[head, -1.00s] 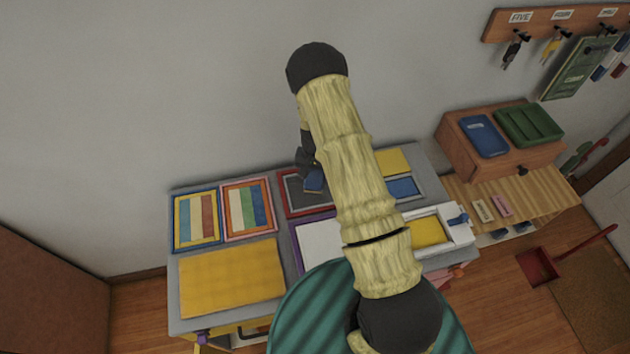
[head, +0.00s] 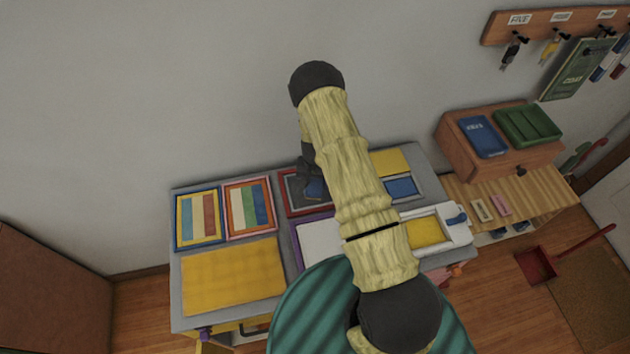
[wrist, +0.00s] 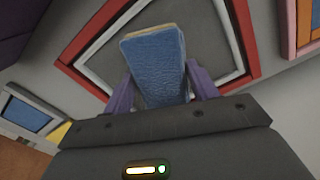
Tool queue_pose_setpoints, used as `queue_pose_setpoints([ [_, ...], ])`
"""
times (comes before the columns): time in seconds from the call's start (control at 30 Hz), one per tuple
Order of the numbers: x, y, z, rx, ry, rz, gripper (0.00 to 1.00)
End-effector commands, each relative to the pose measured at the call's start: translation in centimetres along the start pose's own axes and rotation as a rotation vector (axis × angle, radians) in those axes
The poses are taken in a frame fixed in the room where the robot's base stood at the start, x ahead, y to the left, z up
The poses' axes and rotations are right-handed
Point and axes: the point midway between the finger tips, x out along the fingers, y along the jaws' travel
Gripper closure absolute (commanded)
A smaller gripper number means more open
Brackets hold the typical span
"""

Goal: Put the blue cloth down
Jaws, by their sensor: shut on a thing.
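The blue cloth (wrist: 157,62) is a folded, thick-looking pad with a pale edge. In the wrist view it stands between the two purple fingers of my gripper (wrist: 161,88), which is shut on it. Behind it lies a red-framed panel (wrist: 77,53) with a white inner border and a dark grey middle. In the head view my gripper (head: 308,176) and the cloth (head: 316,190) are over the same red-framed panel (head: 292,212), partly hidden by my arm. I cannot tell whether the cloth touches the panel.
A yellow mat (head: 232,275) and two striped framed panels (head: 198,219) lie left on the grey table. A blue panel (head: 402,187) and a white box with yellow inside (head: 428,232) are right of my arm.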

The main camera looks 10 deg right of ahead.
Motion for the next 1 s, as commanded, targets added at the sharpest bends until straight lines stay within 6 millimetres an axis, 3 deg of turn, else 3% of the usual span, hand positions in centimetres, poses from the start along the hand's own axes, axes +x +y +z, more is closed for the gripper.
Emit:
queue_pose_setpoints([
  [0.2, 0.5, 0.1, 0.0, 0.002, 0.0, 0.0, 0.67],
  [0.23, 0.5, 0.1, 0.0, 0.002, 0.0, 0.0, 0.4],
  [0.33, 0.4, 0.1, 0.0, 0.002, 0.0, 0.0, 0.2],
  [0.8, 0.2, 0.0, 0.0, 0.001, 0.0, 0.0, 0.2],
  [1.0, -2.0, 0.0, -0.1, 0.0, 0.003, -0.002, 0.2],
])
